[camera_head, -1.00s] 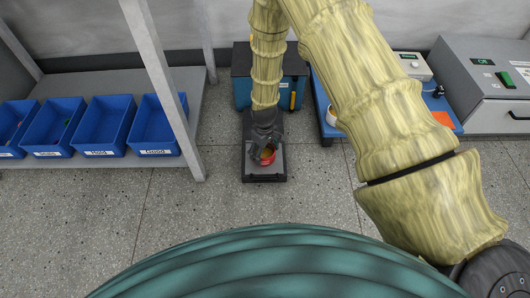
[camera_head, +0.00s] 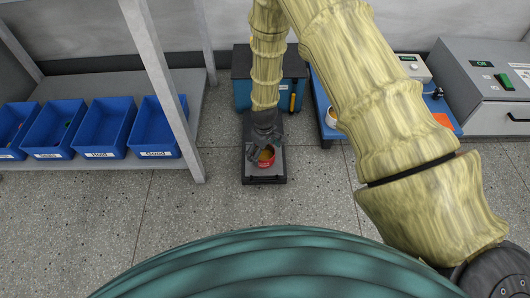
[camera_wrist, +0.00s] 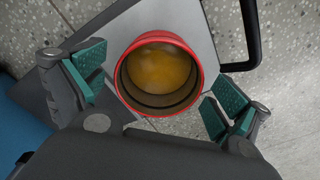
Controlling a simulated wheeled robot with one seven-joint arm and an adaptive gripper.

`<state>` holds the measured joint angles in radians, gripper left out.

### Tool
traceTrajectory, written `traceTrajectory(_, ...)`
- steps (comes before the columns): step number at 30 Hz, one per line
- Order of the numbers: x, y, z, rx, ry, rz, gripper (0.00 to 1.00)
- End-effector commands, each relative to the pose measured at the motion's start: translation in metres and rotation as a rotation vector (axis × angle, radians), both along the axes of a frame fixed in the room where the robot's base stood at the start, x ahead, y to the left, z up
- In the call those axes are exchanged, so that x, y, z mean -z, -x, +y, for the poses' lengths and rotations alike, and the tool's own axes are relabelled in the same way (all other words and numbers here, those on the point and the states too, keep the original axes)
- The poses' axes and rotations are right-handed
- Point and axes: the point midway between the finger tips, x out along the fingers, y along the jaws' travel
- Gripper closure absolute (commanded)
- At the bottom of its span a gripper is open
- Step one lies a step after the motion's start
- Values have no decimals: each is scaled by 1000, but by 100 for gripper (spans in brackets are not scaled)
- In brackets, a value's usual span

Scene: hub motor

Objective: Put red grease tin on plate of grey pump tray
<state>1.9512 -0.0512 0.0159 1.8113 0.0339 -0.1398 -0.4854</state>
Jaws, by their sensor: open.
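The red grease tin (camera_head: 266,158) stands upright, open at the top, on the grey plate of the pump tray (camera_head: 265,174). In the wrist view the tin (camera_wrist: 158,72) shows its red rim and yellow-brown grease inside. The light grey plate (camera_wrist: 190,18) lies beneath it. My gripper (camera_wrist: 160,90) is open, one green-padded finger on each side of the tin, with visible gaps between pads and tin. In the head view my gripper (camera_head: 262,146) is just above and behind the tin. The plate's far part is hidden by my arm.
A black handle (camera_wrist: 251,40) rises at the tray's edge. A blue-sided bench (camera_head: 242,92) stands behind the tray. Blue bins (camera_head: 103,127) sit on a shelf at the left. A blue trolley (camera_head: 326,126) and a grey machine (camera_head: 488,90) stand right. Floor in front is clear.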

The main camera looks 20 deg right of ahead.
Motion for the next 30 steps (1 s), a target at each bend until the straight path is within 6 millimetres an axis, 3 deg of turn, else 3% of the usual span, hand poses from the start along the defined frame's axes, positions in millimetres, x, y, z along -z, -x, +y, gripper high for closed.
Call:
traceTrajectory(9,-58,-1,0,1,0,-1,1)
traceTrajectory(18,-100,-1,0,0,0,-1,1)
traceTrajectory(24,-112,0,0,1,0,-1,1)
traceTrajectory(30,-111,3,-1,4,0,1,1)
